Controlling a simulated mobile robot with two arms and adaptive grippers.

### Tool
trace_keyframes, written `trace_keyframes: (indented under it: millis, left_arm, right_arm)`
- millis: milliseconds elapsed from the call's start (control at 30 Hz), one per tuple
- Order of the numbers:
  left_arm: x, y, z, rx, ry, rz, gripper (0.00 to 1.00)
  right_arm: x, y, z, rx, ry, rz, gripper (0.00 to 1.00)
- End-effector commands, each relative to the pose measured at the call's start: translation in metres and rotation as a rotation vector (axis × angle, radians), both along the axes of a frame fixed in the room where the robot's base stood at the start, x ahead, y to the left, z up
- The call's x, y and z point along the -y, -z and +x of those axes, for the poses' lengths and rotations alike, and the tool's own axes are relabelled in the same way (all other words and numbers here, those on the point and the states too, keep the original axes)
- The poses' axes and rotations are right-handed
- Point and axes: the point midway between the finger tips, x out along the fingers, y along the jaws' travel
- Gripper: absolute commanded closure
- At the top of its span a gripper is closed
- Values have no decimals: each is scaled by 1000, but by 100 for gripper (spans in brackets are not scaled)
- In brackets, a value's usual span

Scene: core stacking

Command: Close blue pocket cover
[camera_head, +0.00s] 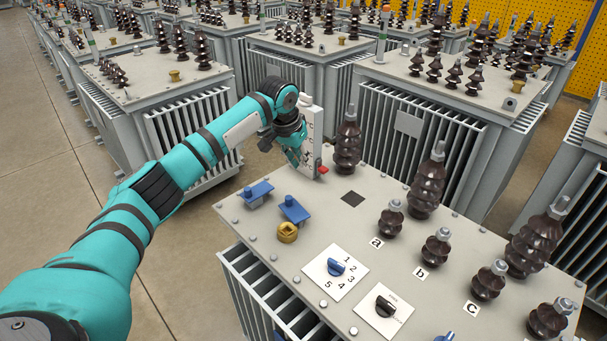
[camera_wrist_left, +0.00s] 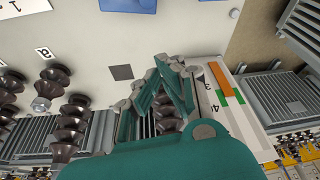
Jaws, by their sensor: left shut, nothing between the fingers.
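Two blue covers sit near the left edge of the grey transformer top: one (camera_head: 257,191) farther back and one (camera_head: 295,208) a little nearer. Both look raised and tilted above the surface; whether either is fully open, I cannot tell. Part of a blue piece (camera_wrist_left: 128,4) shows at the top edge of the wrist view. My left gripper (camera_head: 296,158) is behind and to the right of the covers, apart from them, beside the white gauge. It also shows in the wrist view (camera_wrist_left: 160,75), its fingers together and empty. My right gripper is not in view.
The tall white gauge (camera_head: 312,125) with a red tip stands close beside my left gripper. Dark ribbed insulators (camera_head: 347,145) rise to the right. A brass cap (camera_head: 287,232) and a blue dial (camera_head: 337,268) lie in front of the covers. Other transformers stand behind.

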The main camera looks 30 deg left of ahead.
Motion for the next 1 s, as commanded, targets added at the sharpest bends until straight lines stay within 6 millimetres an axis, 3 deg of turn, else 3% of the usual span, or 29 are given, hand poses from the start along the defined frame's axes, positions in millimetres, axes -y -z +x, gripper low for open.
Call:
trace_keyframes:
  millis: [200,333,633,1000]
  left_arm:
    - [1,27,8,-6,-2,0,100]
    - [2,51,16,-6,-2,1,100]
    - [4,94,31,-4,-1,0,100]
    - [-1,91,0,-2,0,2,100]
  right_arm:
    - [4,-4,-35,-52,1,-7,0]
    - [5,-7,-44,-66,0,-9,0]
    - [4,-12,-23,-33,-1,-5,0]
    - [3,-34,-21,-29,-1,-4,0]
